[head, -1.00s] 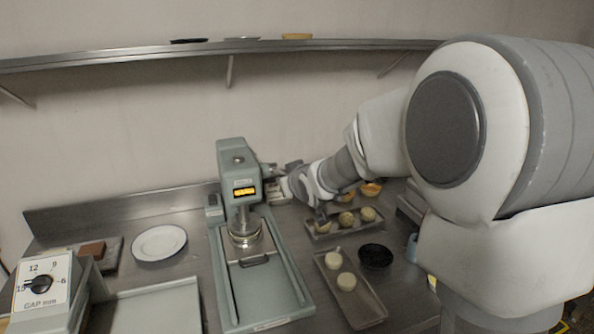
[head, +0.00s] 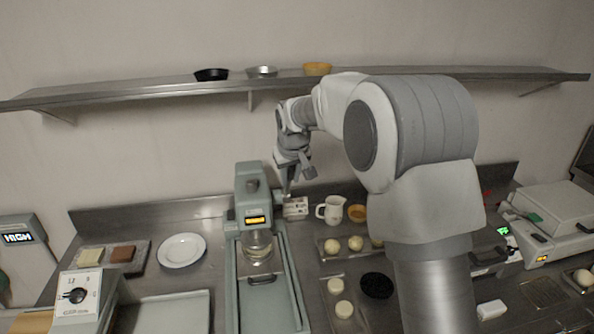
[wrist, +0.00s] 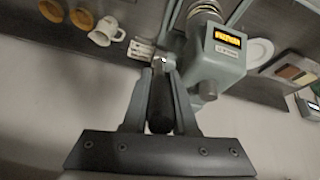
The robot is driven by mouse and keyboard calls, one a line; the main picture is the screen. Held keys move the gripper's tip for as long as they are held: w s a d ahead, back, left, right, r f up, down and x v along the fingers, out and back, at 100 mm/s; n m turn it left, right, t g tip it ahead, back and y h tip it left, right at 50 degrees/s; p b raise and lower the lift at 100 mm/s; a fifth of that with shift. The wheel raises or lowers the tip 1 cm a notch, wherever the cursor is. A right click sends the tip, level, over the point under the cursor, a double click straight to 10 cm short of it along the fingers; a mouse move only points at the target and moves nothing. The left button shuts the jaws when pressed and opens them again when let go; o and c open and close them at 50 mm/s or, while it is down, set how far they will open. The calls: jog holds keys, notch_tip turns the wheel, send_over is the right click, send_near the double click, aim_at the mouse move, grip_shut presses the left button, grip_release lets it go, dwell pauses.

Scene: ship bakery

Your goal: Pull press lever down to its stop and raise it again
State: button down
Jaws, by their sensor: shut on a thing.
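The grey-green press (head: 252,180) stands left of centre in the head view, with a lit amber display and a round plate under its head. In the wrist view the press head (wrist: 218,60) is just beyond the fingertips. My gripper (wrist: 160,78) is shut on the dark press lever grip (wrist: 160,108), which lies between the two fingers and runs toward the camera from a pale joint at the press's side. In the head view my gripper (head: 287,188) points down beside the press head's right side, and the lever there is mostly hidden.
A white jug (head: 331,209) and trays with pale dough balls (head: 343,309) stand right of the press. A white plate (head: 181,250) and a dial box (head: 80,293) are on the left. A shelf (head: 150,93) with several small dishes runs above.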

jog(key=shift+w+a+r+g+h+p, duration=0.1)
jog(key=shift+w+r+g+p, duration=0.2)
jog(key=shift+w+g+p, duration=0.3)
jog(key=shift+w+a+r+g+h+p, duration=0.15)
jog(key=shift+w+r+g+p, duration=0.25)
jog(key=shift+w+p, duration=0.3)
jog(key=shift+w+a+r+g+h+p, duration=0.1)
jog(key=shift+w+r+g+p, duration=0.1)
jog(key=shift+w+g+p, duration=0.4)
jog(key=shift+r, duration=0.1)
jog(key=c, duration=0.7)
grip_release()
jog(key=shift+w, duration=0.1)
notch_tip(320, 180, up, 12)
jog(key=s, duration=0.2)
jog(key=shift+s, duration=0.1)
